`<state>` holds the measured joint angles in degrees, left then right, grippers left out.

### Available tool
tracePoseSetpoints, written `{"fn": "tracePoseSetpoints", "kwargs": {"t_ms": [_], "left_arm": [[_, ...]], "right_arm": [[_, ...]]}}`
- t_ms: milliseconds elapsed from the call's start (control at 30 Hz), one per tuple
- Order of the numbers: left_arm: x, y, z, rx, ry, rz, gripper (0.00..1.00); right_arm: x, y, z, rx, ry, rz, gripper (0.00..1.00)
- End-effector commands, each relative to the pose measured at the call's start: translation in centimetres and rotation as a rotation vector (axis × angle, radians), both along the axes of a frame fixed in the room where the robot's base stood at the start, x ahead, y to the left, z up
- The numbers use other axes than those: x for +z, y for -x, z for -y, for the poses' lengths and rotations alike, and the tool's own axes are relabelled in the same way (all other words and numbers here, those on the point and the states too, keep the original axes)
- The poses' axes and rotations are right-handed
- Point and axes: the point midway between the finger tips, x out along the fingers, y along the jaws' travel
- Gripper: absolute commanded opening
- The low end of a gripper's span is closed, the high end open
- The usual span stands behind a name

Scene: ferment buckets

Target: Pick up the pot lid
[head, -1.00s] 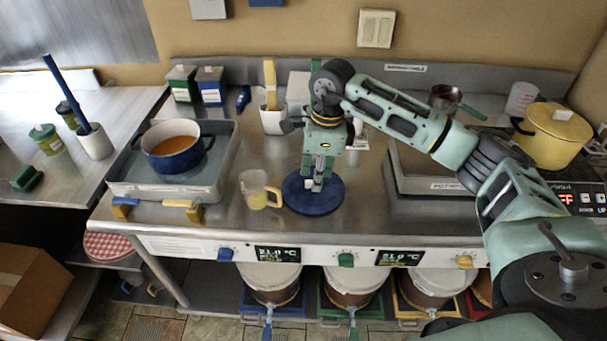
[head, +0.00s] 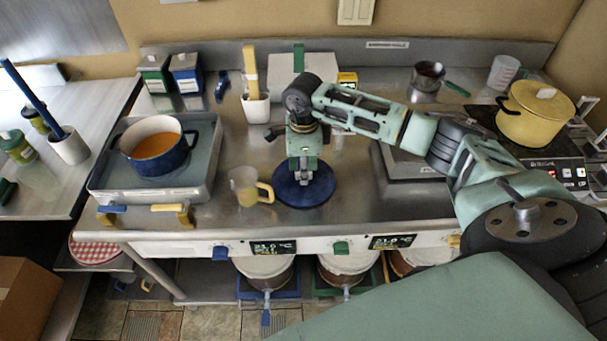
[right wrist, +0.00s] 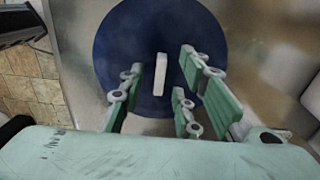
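The pot lid (head: 304,191) is a round dark blue disc lying flat on the steel counter, near its front edge. In the right wrist view the lid (right wrist: 125,45) has a pale upright handle (right wrist: 160,73) at its middle. My right gripper (head: 304,178) points down over the lid in the head view. In the right wrist view my right gripper (right wrist: 165,85) is open, with the handle between its fingers and a visible gap on both sides. I cannot tell how far the fingertips are above the lid. My left gripper is not in view.
A yellow-handled measuring cup (head: 246,187) stands just left of the lid. A blue pot (head: 157,147) with orange content sits in a metal tray (head: 95,187) further left. A yellow pot (head: 536,112) stands at the right. Bare counter lies right of the lid.

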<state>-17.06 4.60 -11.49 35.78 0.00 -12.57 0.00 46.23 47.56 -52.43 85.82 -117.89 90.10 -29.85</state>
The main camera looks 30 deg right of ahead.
Motion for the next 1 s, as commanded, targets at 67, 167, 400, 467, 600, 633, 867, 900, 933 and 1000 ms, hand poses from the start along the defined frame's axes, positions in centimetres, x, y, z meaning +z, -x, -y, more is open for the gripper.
{"fn": "tracePoseSetpoints", "kwargs": {"t_ms": [67,167,400,467,600,633,867,900,933,1000], "left_arm": [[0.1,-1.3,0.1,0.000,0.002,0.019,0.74],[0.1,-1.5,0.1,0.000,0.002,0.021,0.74],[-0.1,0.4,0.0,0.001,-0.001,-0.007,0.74],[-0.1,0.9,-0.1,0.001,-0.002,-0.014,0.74],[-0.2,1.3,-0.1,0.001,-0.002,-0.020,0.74],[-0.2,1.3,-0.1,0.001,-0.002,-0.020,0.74],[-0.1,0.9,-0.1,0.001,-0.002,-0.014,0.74],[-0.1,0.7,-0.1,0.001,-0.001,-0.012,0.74],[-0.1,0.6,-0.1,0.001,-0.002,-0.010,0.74],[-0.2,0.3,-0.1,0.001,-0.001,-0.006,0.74]], "right_arm": [[-0.1,0.0,0.0,0.000,0.001,0.001,0.30],[0.0,0.0,0.0,0.000,0.001,0.001,0.30],[0.0,0.0,0.0,0.000,0.001,0.001,0.09],[0.0,0.0,0.0,0.000,0.001,0.001,0.04],[0.0,0.0,0.0,0.000,0.001,0.001,0.00],[0.0,0.0,0.0,0.000,0.001,0.001,0.00],[0.1,-0.1,0.0,0.000,0.000,0.001,0.00],[0.1,-0.1,0.0,0.000,0.000,0.001,0.00],[0.1,-0.1,0.0,0.000,0.000,0.001,0.00],[0.1,-0.1,0.0,0.000,0.000,0.002,0.00]]}}
